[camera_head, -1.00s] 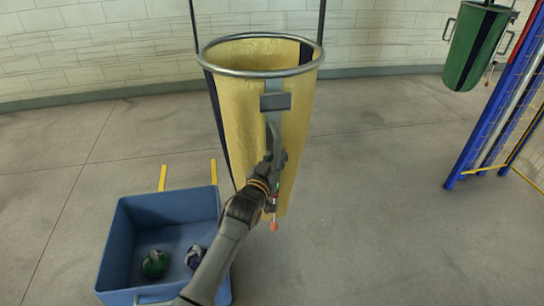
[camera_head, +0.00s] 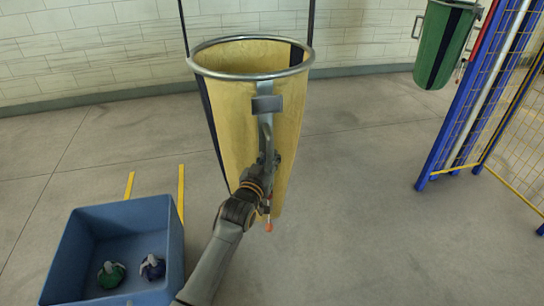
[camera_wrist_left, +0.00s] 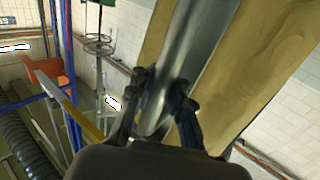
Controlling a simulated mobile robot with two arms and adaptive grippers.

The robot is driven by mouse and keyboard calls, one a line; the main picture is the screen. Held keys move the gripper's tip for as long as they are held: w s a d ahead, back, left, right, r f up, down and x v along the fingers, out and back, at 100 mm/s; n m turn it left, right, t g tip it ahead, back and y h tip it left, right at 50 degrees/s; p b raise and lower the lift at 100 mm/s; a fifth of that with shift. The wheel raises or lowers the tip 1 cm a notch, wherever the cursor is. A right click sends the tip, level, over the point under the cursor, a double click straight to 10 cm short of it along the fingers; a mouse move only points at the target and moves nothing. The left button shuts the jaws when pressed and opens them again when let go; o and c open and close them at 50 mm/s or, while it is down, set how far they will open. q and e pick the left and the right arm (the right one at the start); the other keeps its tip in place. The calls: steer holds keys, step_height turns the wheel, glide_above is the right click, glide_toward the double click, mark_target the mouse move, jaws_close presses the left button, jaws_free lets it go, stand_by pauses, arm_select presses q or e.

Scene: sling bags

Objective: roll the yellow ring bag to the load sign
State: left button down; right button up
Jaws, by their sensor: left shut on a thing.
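The yellow ring bag (camera_head: 228,115) hangs upright from dark straps, with a metal ring around its open top and a dark stripe down its left side. My left gripper (camera_head: 268,158) is shut on the grey handle (camera_head: 265,128) on the bag's near face. In the left wrist view the fingers (camera_wrist_left: 160,108) close around the metal handle bar (camera_wrist_left: 188,50), with yellow cloth (camera_wrist_left: 265,50) behind. My right gripper is in neither view. I cannot make out a load sign; a small sign (camera_wrist_left: 7,22) at the wrist view's left edge is cut off.
A blue bin (camera_head: 75,245) with a green and a dark blue bundle stands at lower left, near yellow floor strips (camera_head: 181,190). A green bag (camera_head: 443,45) hangs at upper right beside a blue-posted yellow mesh fence (camera_head: 515,150). Floor between bag and fence is clear.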

arm_select(q)
steer(key=c, duration=1.3)
jaws_free()
steer(key=shift+s+d+f, duration=0.2)
steer(key=shift+s+f, duration=0.15)
steer(key=shift+o, duration=0.4)
steer(key=shift+s+r, duration=0.1)
steer(key=shift+r, duration=0.2)
steer(key=shift+a+f, duration=0.1)
steer(key=shift+a, duration=0.05)
steer(key=shift+s+a, duration=0.1)
steer(key=shift+s, duration=0.2)
steer(key=v, duration=1.1)
steer(key=shift+s, duration=0.2)
